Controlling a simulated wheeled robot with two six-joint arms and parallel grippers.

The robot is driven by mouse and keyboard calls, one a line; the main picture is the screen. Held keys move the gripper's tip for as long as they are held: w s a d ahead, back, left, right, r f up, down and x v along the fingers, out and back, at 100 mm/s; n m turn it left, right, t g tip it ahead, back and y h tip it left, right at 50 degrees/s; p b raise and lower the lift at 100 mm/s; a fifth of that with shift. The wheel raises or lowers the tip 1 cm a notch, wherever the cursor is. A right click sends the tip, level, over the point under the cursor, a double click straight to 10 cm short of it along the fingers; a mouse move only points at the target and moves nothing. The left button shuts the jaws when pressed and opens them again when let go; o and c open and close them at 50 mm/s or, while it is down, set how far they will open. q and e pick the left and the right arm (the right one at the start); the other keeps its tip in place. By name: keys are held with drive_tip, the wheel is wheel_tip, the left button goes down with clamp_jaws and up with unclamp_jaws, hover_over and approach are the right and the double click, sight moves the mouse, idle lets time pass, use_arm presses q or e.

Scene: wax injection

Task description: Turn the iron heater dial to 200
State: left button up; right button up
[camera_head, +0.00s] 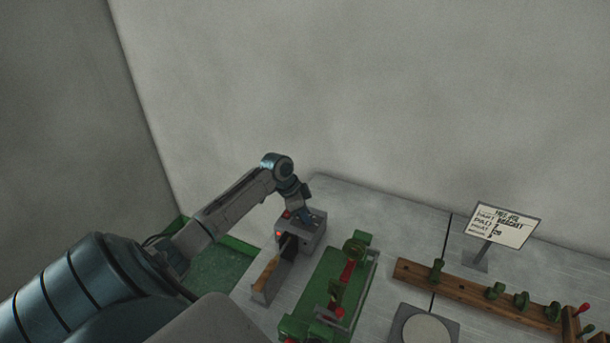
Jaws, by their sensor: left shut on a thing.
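The iron heater (312,240) is a small grey box at the back left of the table, with a red light on its front. A wooden-handled iron (268,272) lies in a rest in front of it, its tip toward the heater's opening. My left gripper (306,215) comes down from above onto the heater's top and is shut on the dial. The gripper covers most of the dial, so its pointer and the number it is set to cannot be read. My right gripper is not in view.
A green fixture (318,285) with red parts stands just right of the heater. A wooden rack (470,290) with several green pieces, a round pale disc (426,330) and a sign (502,226) are farther right. A green tray (220,270) lies left. The wall is close behind.

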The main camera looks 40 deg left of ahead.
use_arm(q)
drive_tip(key=m+g+b, duration=0.1)
drive_tip(key=m+b, duration=0.1)
drive_tip(key=m+h+b, duration=0.1)
drive_tip(key=m, duration=0.2)
drive_tip(key=shift+w+a+f+g+b, duration=0.1)
drive_tip(key=shift+w+g+b, duration=0.1)
drive_tip(key=shift+g+b, duration=0.2)
drive_tip(key=shift+m+g+b, duration=0.6)
drive_tip(key=shift+m+b, duration=0.45)
drive_tip(key=shift+m, duration=0.85)
drive_tip(key=o, duration=1)
